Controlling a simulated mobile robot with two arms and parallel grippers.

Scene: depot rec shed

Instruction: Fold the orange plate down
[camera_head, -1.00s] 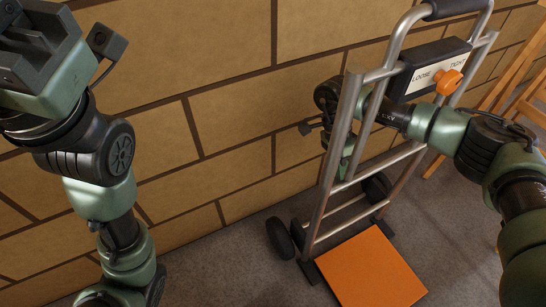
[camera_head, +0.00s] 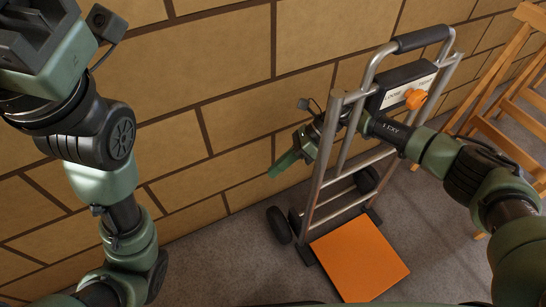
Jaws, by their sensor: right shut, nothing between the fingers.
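The orange plate (camera_head: 360,260) lies flat, low at the foot of a silver hand truck (camera_head: 314,196). Its top face shows whole and nothing rests on it. My right arm reaches across the truck's frame from the right. My right gripper (camera_head: 283,164) is shut and empty, left of the truck's left rail, well above the plate and apart from it. An orange knob (camera_head: 416,99) sits on a panel (camera_head: 396,95) marked LOOSE and TIGHT near the handle. Its exact setting is unclear. My left arm stands at the left; its fingers are out of the picture.
A brick wall (camera_head: 235,115) runs close behind the truck. Black wheels (camera_head: 279,225) stand beside the frame. A wooden folding chair (camera_head: 497,135) is at the right. Grey floor (camera_head: 235,260) is clear left of the plate.

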